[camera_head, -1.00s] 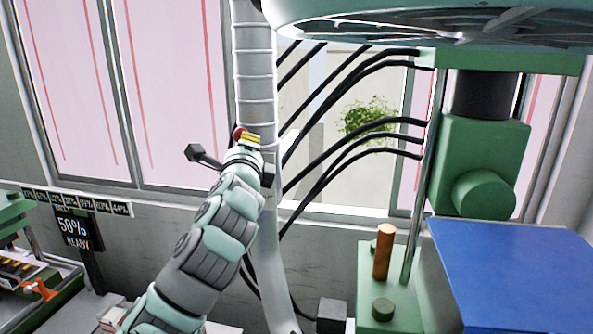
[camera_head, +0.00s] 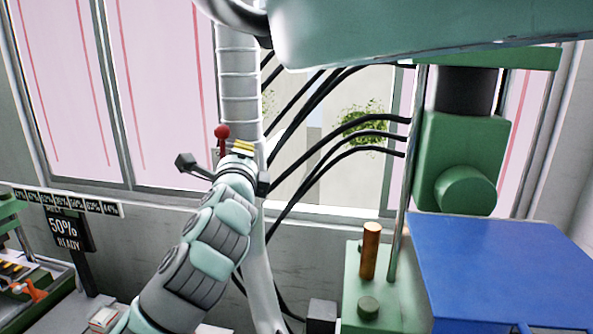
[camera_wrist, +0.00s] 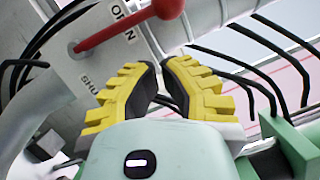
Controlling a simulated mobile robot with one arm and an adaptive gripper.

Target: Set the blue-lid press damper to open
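The damper lever has a red ball and stem (camera_head: 222,131) and stands on the pale ribbed duct (camera_head: 238,85), left of the blue-lid press. In the wrist view the red lever (camera_wrist: 115,30) runs from its pivot up and right, its ball near the top edge. It crosses close to the OPEN label (camera_wrist: 124,12), away from the SHUT label (camera_wrist: 90,84). My gripper (camera_head: 242,147) is in front of the duct, just below and right of the ball. In the wrist view its yellow fingertips (camera_wrist: 160,65) are almost together, with nothing between them, below the lever and apart from it.
The blue lid (camera_head: 505,270) and green press body (camera_head: 460,150) stand at the right, with an orange-brown cylinder (camera_head: 370,250) beside them. Black hoses (camera_head: 340,135) run from duct to press. A sign (camera_head: 68,230) reading 50% READY stands left. My arm crosses the top.

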